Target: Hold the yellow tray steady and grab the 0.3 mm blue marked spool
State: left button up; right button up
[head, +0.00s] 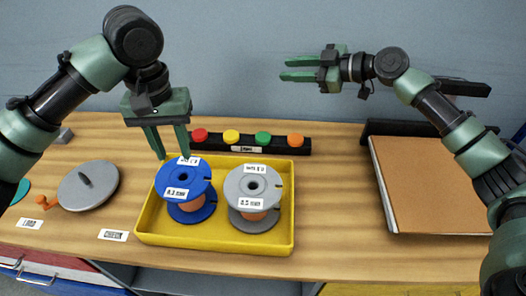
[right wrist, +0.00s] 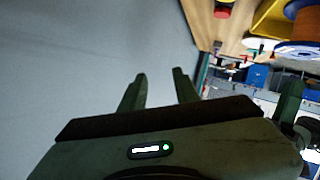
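The yellow tray (head: 215,242) sits on the wooden bench in the head view. A blue spool (head: 178,172) with a white label that appears to read 0.3 stands in its left half. A grey spool (head: 240,182) with a label that appears to read 0.5 stands beside it on the right. My left gripper (head: 173,157) points down with its fingers apart, above the tray's back left edge and close to the blue spool. It looks empty. My right gripper (head: 284,70) is open and empty, raised behind the bench near the wall. Its separated fingers show in the right wrist view (right wrist: 160,76).
A black bar with several coloured buttons (head: 263,138) stands behind the tray. A grey disc with a knob (head: 88,186) and a small orange part (head: 46,202) lie at the left. A brown board (head: 430,180) lies at the right. Bare bench (head: 335,200) separates tray and board.

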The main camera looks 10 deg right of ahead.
aim_at(236, 158)
jog(key=s+a+f+g, duration=0.1)
jog(key=s+a+f, duration=0.2)
jog(key=f, duration=0.2)
jog(key=s+a+f+g+y, duration=0.1)
jog(key=s+a+f+g, duration=0.1)
jog(key=s+a+f, duration=0.2)
jog(key=s+a+f+g+y, duration=0.1)
jog(key=s+a+f+g, duration=0.1)
jog(key=f, duration=0.5)
jog(key=shift+s+a+f, duration=0.2)
jog(key=shift+s+a, duration=0.6)
jog(key=shift+s, duration=0.05)
jog(key=x, duration=0.7)
jog(key=shift+a+f, duration=0.25)
grip_shut()
